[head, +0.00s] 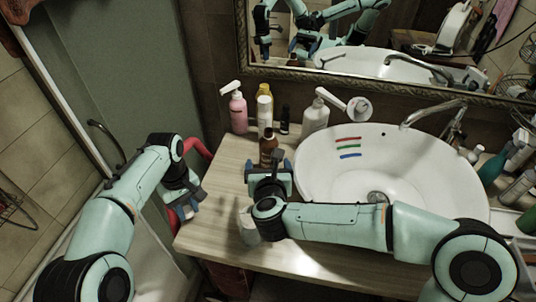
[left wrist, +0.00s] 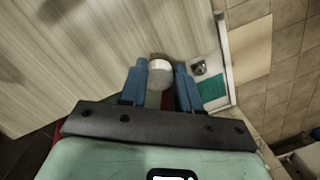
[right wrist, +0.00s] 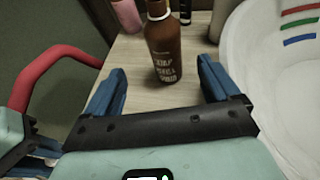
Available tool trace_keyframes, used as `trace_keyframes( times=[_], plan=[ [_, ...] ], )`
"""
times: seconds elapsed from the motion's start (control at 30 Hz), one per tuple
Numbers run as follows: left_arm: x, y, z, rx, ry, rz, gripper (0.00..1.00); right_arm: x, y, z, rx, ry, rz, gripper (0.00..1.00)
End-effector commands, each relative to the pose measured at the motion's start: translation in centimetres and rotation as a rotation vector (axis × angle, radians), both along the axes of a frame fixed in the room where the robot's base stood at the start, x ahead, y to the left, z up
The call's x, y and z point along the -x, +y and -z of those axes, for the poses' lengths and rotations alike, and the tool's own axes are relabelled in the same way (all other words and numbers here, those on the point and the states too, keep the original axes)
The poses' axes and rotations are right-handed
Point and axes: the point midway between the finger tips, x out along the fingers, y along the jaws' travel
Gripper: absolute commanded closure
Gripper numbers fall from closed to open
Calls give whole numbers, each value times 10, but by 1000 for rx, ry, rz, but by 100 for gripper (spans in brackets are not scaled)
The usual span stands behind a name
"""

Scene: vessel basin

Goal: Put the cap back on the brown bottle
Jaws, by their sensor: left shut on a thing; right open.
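The brown bottle (head: 268,149) stands upright on the wooden counter, left of the basin. In the right wrist view the labelled brown bottle (right wrist: 163,48) is ahead of my right gripper (right wrist: 157,78), which is open with its blue fingers spread to either side and apart from it. In the head view my right gripper (head: 272,176) is just in front of the bottle. My left gripper (left wrist: 160,82) is shut on a small pale round thing (left wrist: 160,72), apparently the cap. In the head view my left gripper (head: 184,205) is by the counter's left edge, and its load is not clear there.
A pink pump bottle (head: 238,110), a white bottle (head: 264,115) and a white pump bottle (head: 315,117) stand behind. The basin (head: 400,165) is on the right. A whitish object (head: 248,226) is near the counter's front edge. A red curved rail (right wrist: 50,70) is at left.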

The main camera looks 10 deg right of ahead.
Motion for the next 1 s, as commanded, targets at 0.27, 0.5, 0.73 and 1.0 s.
trace_keyframes(
  times=[0.27,0.5,0.73,1.0],
  plan=[
    [0,0,3,0,-1,1,96,0,0,3,1,1,0,11],
    [0,0,3,0,-1,1,96,-5,-1,5,-1,3,0,11],
    [0,0,-2,0,-2,1,96,-38,-5,19,-4,6,0,11],
    [-1,0,-6,-1,-3,1,96,-62,-9,28,0,2,0,11]
  ],
)
